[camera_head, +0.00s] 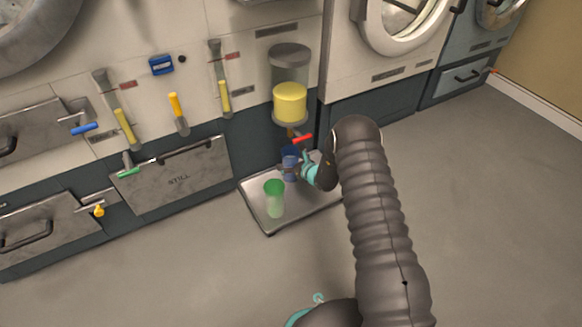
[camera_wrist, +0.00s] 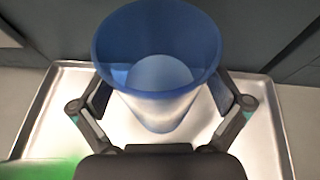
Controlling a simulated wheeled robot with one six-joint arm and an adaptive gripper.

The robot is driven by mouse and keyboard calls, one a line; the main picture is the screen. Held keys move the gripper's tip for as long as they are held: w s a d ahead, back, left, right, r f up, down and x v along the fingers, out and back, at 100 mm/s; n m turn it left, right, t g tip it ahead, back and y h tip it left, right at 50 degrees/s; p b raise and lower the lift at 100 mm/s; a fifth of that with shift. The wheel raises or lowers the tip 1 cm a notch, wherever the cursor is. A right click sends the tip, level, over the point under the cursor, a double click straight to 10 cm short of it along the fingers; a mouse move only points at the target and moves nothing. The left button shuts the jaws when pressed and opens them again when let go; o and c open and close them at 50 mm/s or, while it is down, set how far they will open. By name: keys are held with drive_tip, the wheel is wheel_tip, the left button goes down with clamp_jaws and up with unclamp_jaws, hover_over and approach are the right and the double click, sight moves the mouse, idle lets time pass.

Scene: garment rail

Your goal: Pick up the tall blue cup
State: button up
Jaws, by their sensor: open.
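The tall blue cup (camera_wrist: 158,75) stands upright on a metal tray (camera_wrist: 270,150) in the wrist view, its open rim toward the camera. It also shows in the head view (camera_head: 290,160), partly hidden by my gripper. My gripper (camera_wrist: 160,100) is open, with one finger on each side of the cup. The cup sits between the fingers, which look close to its walls; whether they touch cannot be told. In the head view my gripper (camera_head: 292,170) reaches the cup from the right.
A green cup (camera_head: 274,198) stands on the tray left of the blue cup; its blurred edge shows in the wrist view (camera_wrist: 40,168). A dispenser with yellow contents (camera_head: 290,103) and a red lever (camera_head: 302,139) hangs above the blue cup. Cabinet fronts stand behind. Floor to the right is clear.

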drive_tip(key=shift+r, duration=0.1)
drive_tip(key=c, duration=1.7)
